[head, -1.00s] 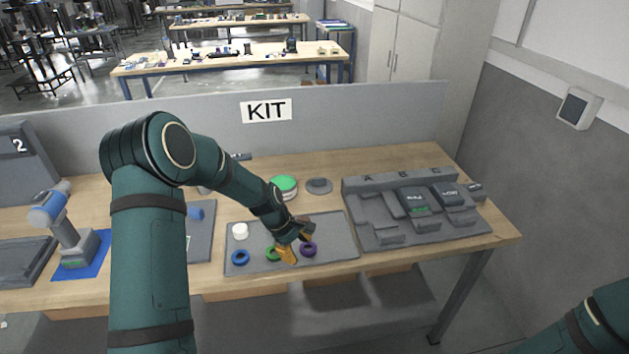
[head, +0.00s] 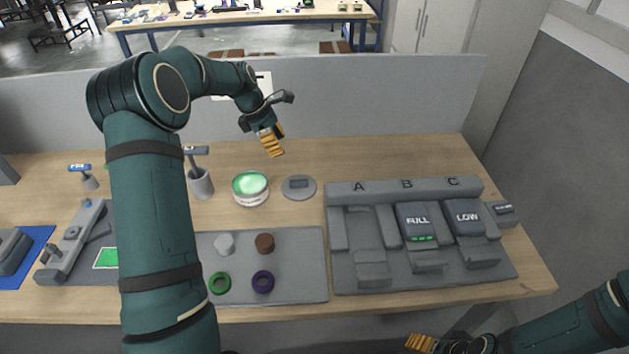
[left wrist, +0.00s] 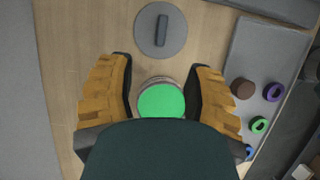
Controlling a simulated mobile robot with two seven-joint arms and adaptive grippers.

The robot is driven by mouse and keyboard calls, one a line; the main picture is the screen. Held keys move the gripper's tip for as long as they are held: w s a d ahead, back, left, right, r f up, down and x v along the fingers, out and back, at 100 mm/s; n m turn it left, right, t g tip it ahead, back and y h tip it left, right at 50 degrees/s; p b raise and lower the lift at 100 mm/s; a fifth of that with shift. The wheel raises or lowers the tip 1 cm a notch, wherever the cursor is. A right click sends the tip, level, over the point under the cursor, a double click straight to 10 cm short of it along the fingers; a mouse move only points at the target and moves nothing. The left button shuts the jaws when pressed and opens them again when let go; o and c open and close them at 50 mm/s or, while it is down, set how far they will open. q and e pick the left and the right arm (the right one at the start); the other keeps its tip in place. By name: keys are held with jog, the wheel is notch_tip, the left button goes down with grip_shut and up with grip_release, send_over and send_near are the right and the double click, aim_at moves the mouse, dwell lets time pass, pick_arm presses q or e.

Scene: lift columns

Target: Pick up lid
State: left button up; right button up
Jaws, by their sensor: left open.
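The lid is a flat grey disc (head: 298,188) with a bar handle on top. It lies on the wooden table, just right of a round pot with a green inside (head: 250,189). My left gripper (head: 272,143) is open and empty, raised above the back of the table behind the pot and lid. In the left wrist view the lid (left wrist: 148,37) lies beyond the open fingers (left wrist: 160,92), and the green pot (left wrist: 161,101) shows between them. My right gripper (head: 420,343) is low at the bottom right, away from the lid; its jaw state is unclear.
A grey mat (head: 315,262) in front holds rings and small round pieces. A grey battery rack (head: 345,270) marked A, B, C stands to the right. A cup with a tool (head: 201,184) is left of the pot. A grey partition (head: 380,95) closes the back.

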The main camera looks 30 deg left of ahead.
pick_arm(q)
jog(key=f, duration=0.1)
jog(key=b, duration=0.3)
send_near(296, 180)
jog(key=x, duration=0.5)
jog(key=shift+w+d, duration=0.1)
jog(key=shift+w, duration=0.25)
jog(key=shift+s+d+f, duration=0.1)
jog(key=shift+f, duration=0.25)
jog(key=x, duration=0.3)
jog(key=shift+s+f+b, duration=0.15)
jog(key=shift+f+b, duration=0.2)
jog(key=shift+f, duration=0.05)
jog(key=shift+d+f, duration=0.2)
jog(key=shift+f, duration=0.25)
pick_arm(e)
jog(key=f, duration=0.4)
jog(key=shift+s+a+f, duration=0.15)
jog(key=shift+s+f, duration=0.05)
jog(key=shift+s, duration=0.2)
pick_arm(q)
grip_shut()
